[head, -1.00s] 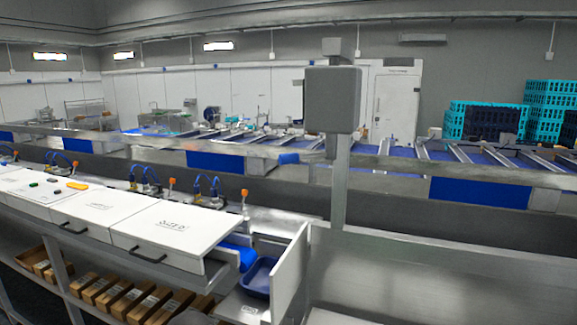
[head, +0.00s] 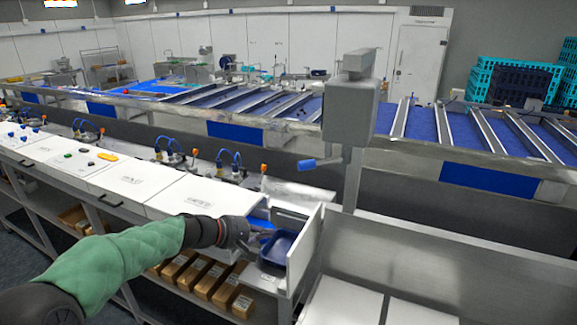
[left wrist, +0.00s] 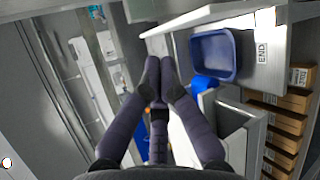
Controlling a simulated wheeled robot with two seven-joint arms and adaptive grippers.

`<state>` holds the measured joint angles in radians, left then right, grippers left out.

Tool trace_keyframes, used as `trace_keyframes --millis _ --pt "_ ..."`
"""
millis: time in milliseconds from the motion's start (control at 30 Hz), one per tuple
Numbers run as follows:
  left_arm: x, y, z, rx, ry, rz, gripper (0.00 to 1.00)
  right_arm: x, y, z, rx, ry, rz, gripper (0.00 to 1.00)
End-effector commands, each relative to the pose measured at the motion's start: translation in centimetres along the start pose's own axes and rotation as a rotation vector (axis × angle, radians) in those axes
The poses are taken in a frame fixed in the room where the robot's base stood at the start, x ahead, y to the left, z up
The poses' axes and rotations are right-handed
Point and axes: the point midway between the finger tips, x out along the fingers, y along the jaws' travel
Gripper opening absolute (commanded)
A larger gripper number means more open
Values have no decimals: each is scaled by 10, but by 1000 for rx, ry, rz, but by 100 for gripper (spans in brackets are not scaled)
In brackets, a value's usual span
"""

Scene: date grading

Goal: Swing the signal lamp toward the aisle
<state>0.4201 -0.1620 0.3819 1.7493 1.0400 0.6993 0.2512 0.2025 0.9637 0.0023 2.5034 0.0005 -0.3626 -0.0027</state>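A grey box (head: 350,109) on an upright metal post (head: 352,180) stands by the bench, with a blue handle (head: 307,164) at its lower left. It is the likeliest signal lamp; no lit face shows on this side. My left gripper (head: 258,236) reaches in at the lower middle, below and left of the handle and apart from it, near the blue tray. In the left wrist view its fingertips (left wrist: 160,70) are almost together with nothing visible between them. My right gripper is not in view.
A dark blue tray (head: 278,248) sits beside an upright white panel (head: 304,250) at the bench end. White lidded boxes (head: 200,195) line the bench at left, with cartons (head: 210,280) below. A conveyor (head: 440,122) runs behind. The steel surface (head: 430,250) at right is mostly clear.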

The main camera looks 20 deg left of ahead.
Motion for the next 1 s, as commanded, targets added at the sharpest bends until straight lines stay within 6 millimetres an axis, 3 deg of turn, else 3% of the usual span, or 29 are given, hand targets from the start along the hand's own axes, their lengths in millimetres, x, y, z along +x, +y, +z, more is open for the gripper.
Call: trace_keyframes --millis 33,133,233,367,567,1000 --pt "-27 36 14 -6 -18 69 0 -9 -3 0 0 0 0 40" --pt "-66 82 39 -15 -67 174 0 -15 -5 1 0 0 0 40" --pt "-95 111 57 -17 -105 245 0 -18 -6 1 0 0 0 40" --pt "-113 129 70 -15 -132 288 0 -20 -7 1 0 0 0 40" --pt "-100 135 74 -16 -140 292 0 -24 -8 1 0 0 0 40" --pt "-31 156 84 -14 -138 291 0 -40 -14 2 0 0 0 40"
